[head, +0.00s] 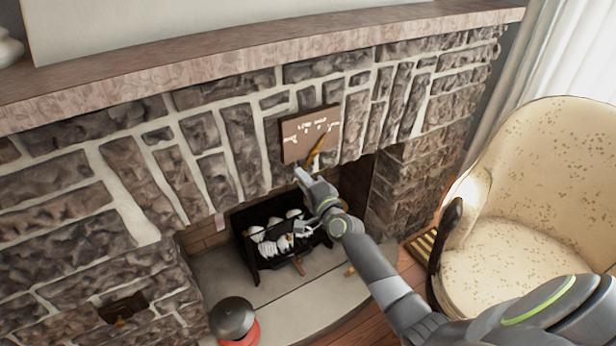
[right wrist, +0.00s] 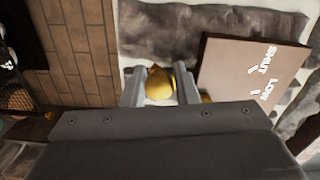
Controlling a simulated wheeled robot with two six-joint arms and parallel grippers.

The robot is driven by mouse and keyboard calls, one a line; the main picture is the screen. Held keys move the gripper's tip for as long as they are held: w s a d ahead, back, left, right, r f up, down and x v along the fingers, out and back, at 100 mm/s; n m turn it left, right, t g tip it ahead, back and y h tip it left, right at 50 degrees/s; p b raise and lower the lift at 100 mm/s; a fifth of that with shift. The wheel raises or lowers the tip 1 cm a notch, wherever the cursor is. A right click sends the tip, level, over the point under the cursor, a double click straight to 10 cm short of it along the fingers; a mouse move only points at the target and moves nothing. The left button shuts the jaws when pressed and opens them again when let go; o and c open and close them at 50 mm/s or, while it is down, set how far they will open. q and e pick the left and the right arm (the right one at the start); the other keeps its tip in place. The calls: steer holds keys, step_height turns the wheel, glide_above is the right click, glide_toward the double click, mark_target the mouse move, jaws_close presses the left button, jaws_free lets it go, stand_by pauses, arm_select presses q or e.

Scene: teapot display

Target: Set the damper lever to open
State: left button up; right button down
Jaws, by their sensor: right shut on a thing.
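The damper plate (head: 294,148) is a brown board with white lettering, fixed to the stone above the firebox opening. It also shows in the right wrist view (right wrist: 242,75), where the words SHUT and LOW are readable. The brass damper lever (head: 315,151) slants across the plate, its lower end near my right gripper (head: 306,172). In the right wrist view, the lever's rounded brass end (right wrist: 160,83) sits between the two fingers, and my right gripper is shut on it. Most of the lever is hidden there. My left gripper is not in view.
A fire grate with white logs (head: 270,240) stands in the firebox below my right arm. A cream armchair (head: 530,200) is at the right. The mantel shelf (head: 200,68) juts out above. A dark, round-topped object (head: 232,317) stands near the hearth.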

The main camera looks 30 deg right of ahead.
steer(key=shift+a+r+m+p, duration=0.35)
steer(key=shift+r+m+p, duration=0.15)
steer(key=shift+m, duration=0.4)
steer(key=c, duration=1.6)
jaws_free()
steer(key=o, duration=0.4)
steer(key=shift+s+d+f, duration=0.1)
steer(key=shift+d, duration=0.1)
steer(key=shift+c, duration=0.2)
steer(key=shift+a, duration=0.15)
